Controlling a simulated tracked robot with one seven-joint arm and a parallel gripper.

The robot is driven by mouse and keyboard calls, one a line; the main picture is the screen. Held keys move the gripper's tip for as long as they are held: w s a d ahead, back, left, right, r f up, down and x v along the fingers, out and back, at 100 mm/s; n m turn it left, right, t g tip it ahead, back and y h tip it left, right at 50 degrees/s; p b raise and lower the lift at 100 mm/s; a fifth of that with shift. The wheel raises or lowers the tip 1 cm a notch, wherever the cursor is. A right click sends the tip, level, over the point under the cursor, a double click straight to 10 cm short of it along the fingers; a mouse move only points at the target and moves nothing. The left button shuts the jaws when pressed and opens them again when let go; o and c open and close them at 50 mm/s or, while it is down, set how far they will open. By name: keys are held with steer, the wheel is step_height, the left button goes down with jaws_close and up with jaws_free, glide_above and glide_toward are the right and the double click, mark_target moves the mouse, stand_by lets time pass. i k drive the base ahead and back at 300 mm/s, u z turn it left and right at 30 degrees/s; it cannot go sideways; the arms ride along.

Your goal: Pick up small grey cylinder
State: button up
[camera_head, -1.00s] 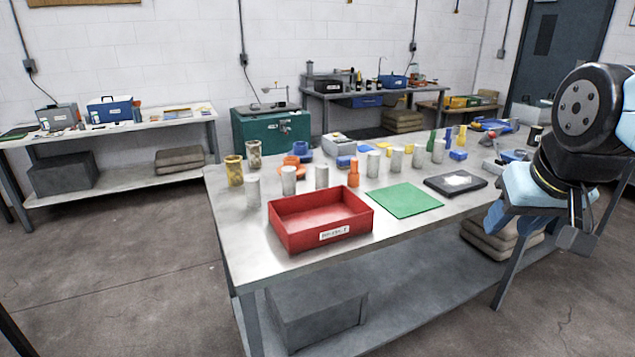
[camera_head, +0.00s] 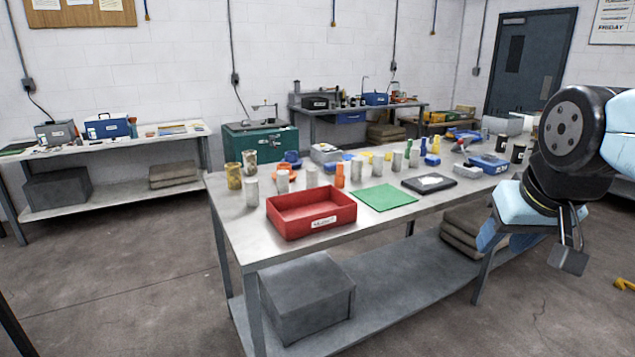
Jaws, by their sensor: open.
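Several small grey cylinders stand upright on the metal table (camera_head: 238,228). One grey cylinder (camera_head: 252,192) is at the left behind the red tray, others (camera_head: 283,181) and (camera_head: 312,178) stand behind the tray, and more grey cylinders (camera_head: 357,168) and (camera_head: 397,161) stand further right. I cannot tell which one the task means. My gripper (camera_head: 570,257) hangs at the right, off the table's front edge and well away from the cylinders. It is open and nothing shows between its fingers, though they are small and dark here.
A red tray (camera_head: 318,230), a green mat (camera_head: 386,198) and a black pad (camera_head: 428,185) lie along the front. Yellow cylinders (camera_head: 234,177), an orange cylinder (camera_head: 340,175) and green bottles (camera_head: 408,147) stand near the grey ones. The front left corner is clear.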

mark_target(312, 173)
steer(key=z, duration=0.25)
steer(key=i, duration=1.6)
steer(key=u, duration=0.3)
